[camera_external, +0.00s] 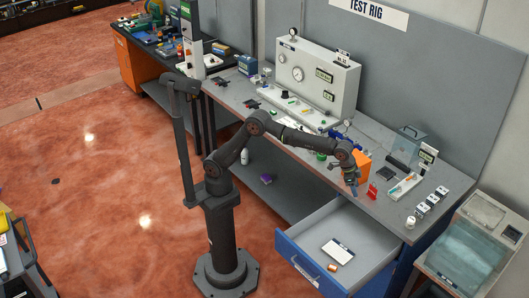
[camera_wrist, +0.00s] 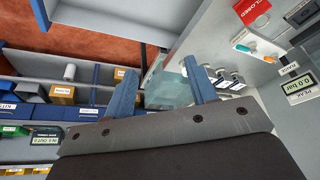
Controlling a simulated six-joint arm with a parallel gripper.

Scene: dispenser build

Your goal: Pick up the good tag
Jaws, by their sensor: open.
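I cannot make out which thing is the good tag; no readable "good" marking shows. A white holder (camera_external: 404,186) on the right part of the bench carries small orange and teal pieces; it also shows at the upper right of the wrist view (camera_wrist: 247,38). A red tag (camera_external: 372,191) stands on the bench left of that holder; in the wrist view a red tag reading "CLOSED" (camera_wrist: 252,10) shows at the top. My gripper (camera_external: 353,189) points down near the bench's front edge, left of the red tag. In the wrist view my gripper (camera_wrist: 161,86) has its fingers apart with nothing between them.
An open drawer (camera_external: 311,236) juts out below my gripper, holding a white card (camera_external: 337,251). Several small boxes stand at the bench's right end. An orange block (camera_external: 361,163) stands just behind my gripper. A clear box (camera_external: 407,147) stands farther back.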

